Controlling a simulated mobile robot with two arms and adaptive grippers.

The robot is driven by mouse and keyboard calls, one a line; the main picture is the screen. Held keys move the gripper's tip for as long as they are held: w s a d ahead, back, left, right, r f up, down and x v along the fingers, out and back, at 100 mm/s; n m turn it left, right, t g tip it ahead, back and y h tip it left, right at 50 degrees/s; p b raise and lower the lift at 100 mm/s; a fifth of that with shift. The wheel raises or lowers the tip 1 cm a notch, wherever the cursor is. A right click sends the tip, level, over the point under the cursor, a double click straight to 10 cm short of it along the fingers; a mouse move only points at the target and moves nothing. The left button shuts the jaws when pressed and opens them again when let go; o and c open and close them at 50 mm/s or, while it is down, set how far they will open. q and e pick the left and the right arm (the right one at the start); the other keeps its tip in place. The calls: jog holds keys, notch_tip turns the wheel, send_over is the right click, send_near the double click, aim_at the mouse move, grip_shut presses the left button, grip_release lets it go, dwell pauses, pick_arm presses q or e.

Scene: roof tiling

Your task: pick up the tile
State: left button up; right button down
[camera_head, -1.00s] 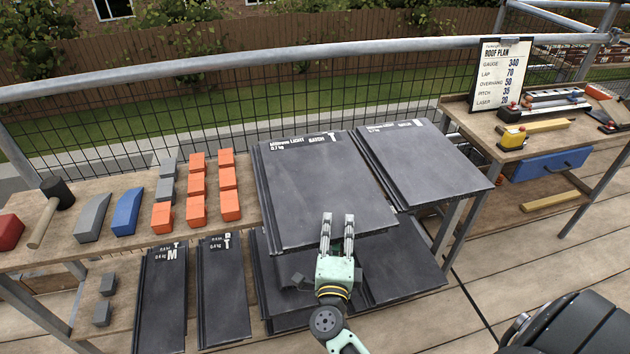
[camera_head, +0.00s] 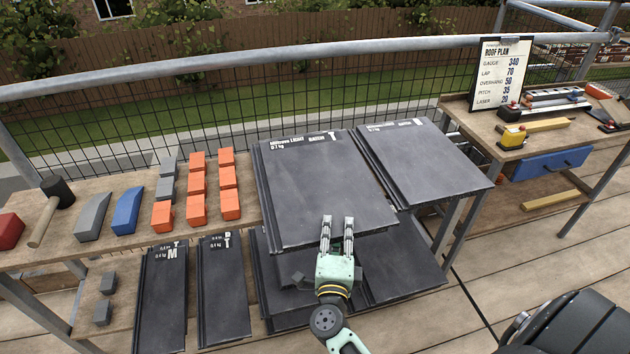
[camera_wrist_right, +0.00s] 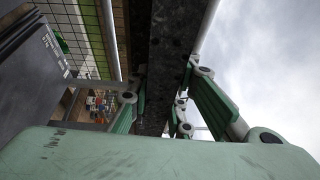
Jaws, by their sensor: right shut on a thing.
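A dark grey roof tile (camera_head: 320,190) with white lettering at its far edge lies on top of the left stack in the head view. My right gripper (camera_head: 338,221) is at the near edge of this tile, coming from the front. In the right wrist view the dark slab of the tile (camera_wrist_right: 170,50) passes between the fingers of my right gripper (camera_wrist_right: 158,105), which are shut on it. The tile still looks flat on its stack; any gap beneath it cannot be told. My left gripper is not in view.
A second tile stack (camera_head: 425,165) stands close on the right. More tiles (camera_head: 405,265) lie on the shelf below. Orange blocks (camera_head: 197,183), a blue wedge (camera_head: 127,212) and a mallet (camera_head: 52,205) are on the left bench. A metal rail (camera_head: 250,62) runs behind.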

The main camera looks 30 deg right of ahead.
jog(key=shift+r, duration=0.55)
notch_tip(320, 180, up, 4)
jog(key=shift+f+p, duration=0.25)
jog(key=shift+p, duration=0.4)
jog(key=s+d+r+p, duration=0.2)
jog(key=s+d+r, duration=0.4)
jog(key=s+d, duration=0.2)
jog(key=shift+d+r+p, duration=0.3)
jog(key=shift+r+p, duration=0.05)
jog(key=shift+p, duration=0.05)
